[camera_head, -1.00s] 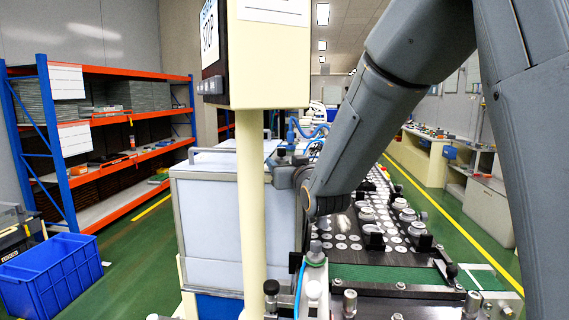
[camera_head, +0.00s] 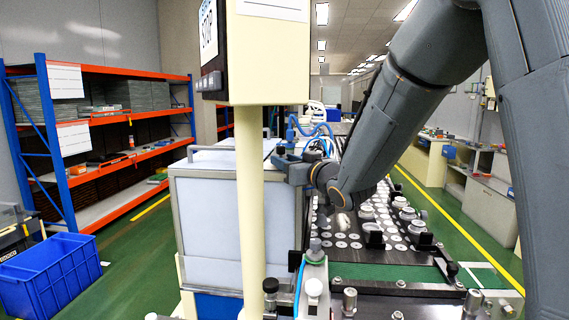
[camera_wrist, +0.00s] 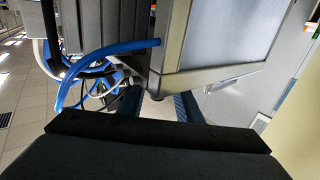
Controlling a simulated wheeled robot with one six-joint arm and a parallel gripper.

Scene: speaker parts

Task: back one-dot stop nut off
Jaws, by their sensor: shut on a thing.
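My gripper (camera_head: 284,163) is at the end of my arm, beside the upper right edge of the white-panelled cabinet (camera_head: 232,225) in the head view. In the wrist view, two dark blue fingers of my gripper (camera_wrist: 157,98) close toward the cabinet's grey frame. A small dark piece between them, which I take for the one-dot stop nut (camera_wrist: 156,95), is held in the jaws. It is mostly hidden, and no dot marking shows.
Blue hoses (camera_wrist: 100,55) loop close to the left finger in the wrist view. A cream post (camera_head: 252,200) stands in front of the cabinet. A conveyor with rows of pale round parts (camera_head: 340,240) runs to the right. A blue crate (camera_head: 50,280) sits on the floor.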

